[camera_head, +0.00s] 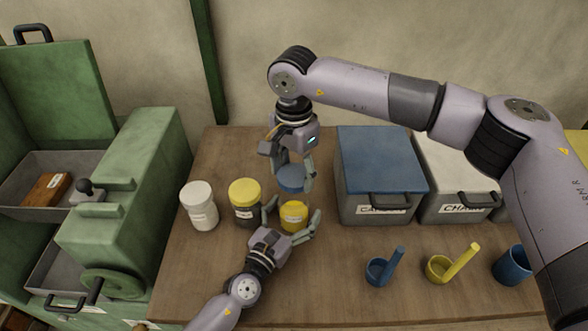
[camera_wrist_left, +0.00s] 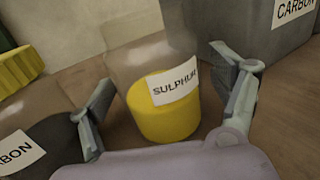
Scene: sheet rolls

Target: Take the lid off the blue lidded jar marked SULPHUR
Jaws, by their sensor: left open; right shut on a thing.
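The jar marked SULPHUR (camera_head: 293,217) stands upright on the table, clear-walled with yellow contents. It also shows in the left wrist view (camera_wrist_left: 170,115), label facing the camera; no lid shows there. The blue lid (camera_head: 291,180) is directly over the jar and appears raised off it. My right gripper (camera_head: 294,172) comes from above and is shut on the lid. My left gripper (camera_head: 291,209) is open low at the jar's front, one finger on each side. In the left wrist view, gaps show between its fingers (camera_wrist_left: 165,105) and the jar.
A yellow-lidded jar (camera_head: 245,203) stands close left of the SULPHUR jar, with a white jar (camera_head: 199,207) beyond it. A blue-lidded box (camera_head: 379,160) marked CARBON stands to the right, beside a white-lidded box (camera_head: 455,165). Blue (camera_head: 379,273) and yellow (camera_head: 440,268) scoops lie front right.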

